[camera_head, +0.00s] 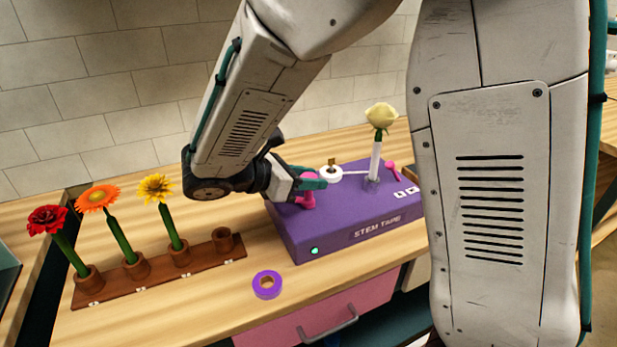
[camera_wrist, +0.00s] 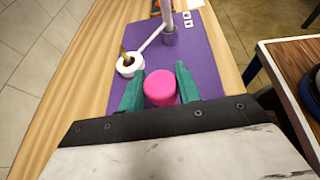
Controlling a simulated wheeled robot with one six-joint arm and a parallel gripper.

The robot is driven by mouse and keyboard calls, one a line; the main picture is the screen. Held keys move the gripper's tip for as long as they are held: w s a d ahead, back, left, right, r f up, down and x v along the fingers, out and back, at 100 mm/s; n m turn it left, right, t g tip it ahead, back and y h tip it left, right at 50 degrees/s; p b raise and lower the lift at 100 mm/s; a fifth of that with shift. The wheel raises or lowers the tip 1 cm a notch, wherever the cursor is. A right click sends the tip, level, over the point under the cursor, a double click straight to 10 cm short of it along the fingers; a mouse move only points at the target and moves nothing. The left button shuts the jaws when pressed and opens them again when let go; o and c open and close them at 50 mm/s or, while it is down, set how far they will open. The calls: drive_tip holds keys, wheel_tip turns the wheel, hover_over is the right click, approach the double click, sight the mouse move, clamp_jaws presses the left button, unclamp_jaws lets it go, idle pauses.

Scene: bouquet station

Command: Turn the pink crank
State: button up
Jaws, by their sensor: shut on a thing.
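The pink crank (camera_head: 307,193) stands on the near left part of the top of the purple stem tape machine (camera_head: 350,238). In the wrist view its round pink knob (camera_wrist: 160,87) sits between the two green fingers of my gripper (camera_wrist: 159,88). My gripper (camera_head: 308,185) is shut on the knob. The lower part of the crank is hidden in the wrist view. A white tape roll (camera_head: 331,174) sits on the machine just beyond the crank. A strip of tape runs from it to a grey post holding a pale yellow flower (camera_head: 381,116).
A second, smaller pink part (camera_head: 392,170) is at the machine's far right. A purple tape ring (camera_head: 267,284) lies on the wooden table in front. A brown rack (camera_head: 205,258) at left holds red, orange and yellow flowers, with one empty cup.

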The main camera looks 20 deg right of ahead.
drive_tip(key=m+g, duration=0.2)
drive_tip(key=shift+g, duration=0.4)
drive_tip(key=o, duration=1)
drive_tip(key=shift+c, duration=0.2)
drive_tip(key=shift+r, duration=0.1)
drive_tip(key=shift+r, duration=0.35)
wheel_tip(320, 180, up, 3)
drive_tip(key=shift+m, duration=0.3)
drive_tip(key=s+r, duration=0.1)
drive_tip(key=s, duration=1.5)
